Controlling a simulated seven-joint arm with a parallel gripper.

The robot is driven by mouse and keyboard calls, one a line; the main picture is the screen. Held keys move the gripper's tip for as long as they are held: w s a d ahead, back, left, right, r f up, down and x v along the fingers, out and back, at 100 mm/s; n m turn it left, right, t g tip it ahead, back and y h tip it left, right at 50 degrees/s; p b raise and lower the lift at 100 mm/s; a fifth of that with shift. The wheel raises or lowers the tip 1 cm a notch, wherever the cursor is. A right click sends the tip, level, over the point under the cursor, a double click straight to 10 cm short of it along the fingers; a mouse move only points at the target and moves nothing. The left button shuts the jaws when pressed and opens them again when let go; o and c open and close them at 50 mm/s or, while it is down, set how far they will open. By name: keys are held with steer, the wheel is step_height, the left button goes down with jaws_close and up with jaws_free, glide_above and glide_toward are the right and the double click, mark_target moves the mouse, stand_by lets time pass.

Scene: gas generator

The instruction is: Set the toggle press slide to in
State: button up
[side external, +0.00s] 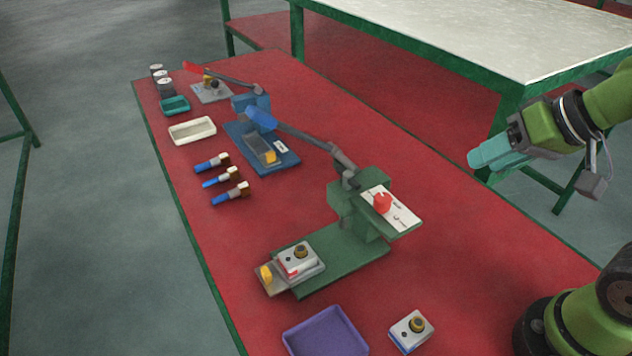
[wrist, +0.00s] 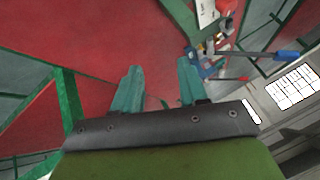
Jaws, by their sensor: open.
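A green lever press (side external: 362,215) stands mid-table with a blue-handled lever. A grey slide (side external: 272,284) with a yellow grip (side external: 266,273) sits at its front end, carrying a white block with a brass fitting (side external: 300,258); it sticks out past the green base. A smaller blue press (side external: 283,163) behind has a red-handled lever and a dark slide with a yellow grip (side external: 270,156). I cannot tell which one is called the toggle press. My gripper (side external: 478,160) is raised at the right, away from both presses. In the wrist view its teal fingers (wrist: 160,80) are apart and empty.
A purple tray (side external: 327,335) and a second white block (side external: 411,330) lie near the front. Several blue-tipped parts (side external: 222,177), a cream tray (side external: 192,130) and a teal tray (side external: 174,105) line the left. The raised blue-handled lever (side external: 300,134) reaches over the blue press. The right tabletop is clear.

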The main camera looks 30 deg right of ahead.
steer(key=shift+o, duration=0.7)
steer(key=shift+w+a+r, duration=0.1)
steer(key=shift+w+a, duration=0.05)
steer(key=shift+w, duration=0.05)
steer(key=w+a+m+g, duration=0.1)
steer(key=w+a+m, duration=0.2)
steer(key=w+a, duration=0.1)
steer(key=w+a+f+m+g+y, duration=0.1)
steer(key=w+a+m+g, duration=0.1)
steer(key=a, duration=0.5)
steer(key=w+a+m+g+y, duration=0.1)
steer(key=w+a+m+g, duration=0.1)
steer(key=w+a+m, duration=0.3)
steer(key=shift+w+a+f, duration=0.15)
steer(key=shift+w+a, duration=0.1)
steer(key=shift+w, duration=0.25)
steer(key=shift+w+a+f, duration=0.15)
steer(key=shift+w+a, duration=0.05)
steer(key=shift+w, duration=0.25)
steer(key=w+a+f+m+g, duration=0.2)
steer(key=a+f+m, duration=0.2)
steer(key=a, duration=0.4)
glide_toward(265, 270)
steer(key=x, duration=0.8)
steer(key=shift+a+f, duration=0.1)
steer(key=shift+f, duration=0.3)
steer(key=shift+c, duration=0.2)
